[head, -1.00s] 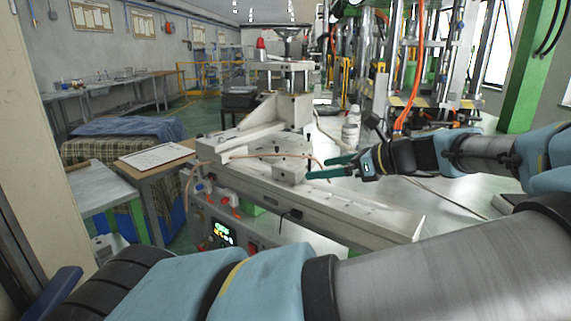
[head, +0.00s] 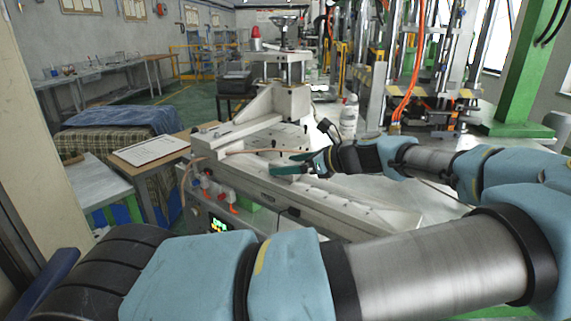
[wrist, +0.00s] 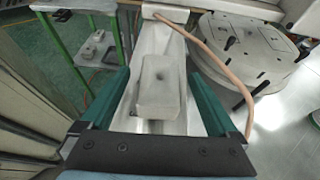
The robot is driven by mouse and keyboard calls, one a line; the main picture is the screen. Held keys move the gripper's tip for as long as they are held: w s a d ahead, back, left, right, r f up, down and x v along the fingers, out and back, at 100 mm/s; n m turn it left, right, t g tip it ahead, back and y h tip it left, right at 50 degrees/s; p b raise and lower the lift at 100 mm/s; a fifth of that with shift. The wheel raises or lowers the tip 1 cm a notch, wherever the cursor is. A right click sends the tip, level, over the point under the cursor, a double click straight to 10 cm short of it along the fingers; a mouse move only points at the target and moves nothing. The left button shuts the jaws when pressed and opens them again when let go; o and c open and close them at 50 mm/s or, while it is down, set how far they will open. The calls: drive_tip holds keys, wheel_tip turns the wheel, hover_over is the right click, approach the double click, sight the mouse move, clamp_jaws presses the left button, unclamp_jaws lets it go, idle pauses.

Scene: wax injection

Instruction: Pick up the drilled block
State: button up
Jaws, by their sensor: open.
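The drilled block (wrist: 160,90) is a pale grey block with a small dark hole in its top. In the wrist view it sits on the narrow beige machine rail (wrist: 160,42), between the two green fingers of my gripper (wrist: 159,72). The fingers are spread wide, with a gap on each side of the block. In the head view my gripper (head: 290,163) is over the same rail (head: 350,207), and its fingers and the block overlap so that the block is mostly hidden. I cannot tell the exact finger height over the rail.
A copper-coloured hose (wrist: 213,58) curves right of the block, beside a round bolted plate (wrist: 255,55). A green-framed stand (wrist: 80,62) is at the left. A white bottle (head: 349,113) stands behind my gripper. A clipboard (head: 150,149) lies on a side table.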

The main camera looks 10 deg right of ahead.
drive_tip(key=shift+w+a+f, duration=0.25)
drive_tip(key=shift+w+a, duration=0.05)
drive_tip(key=shift+a, duration=0.05)
clamp_jaws()
idle(0.6)
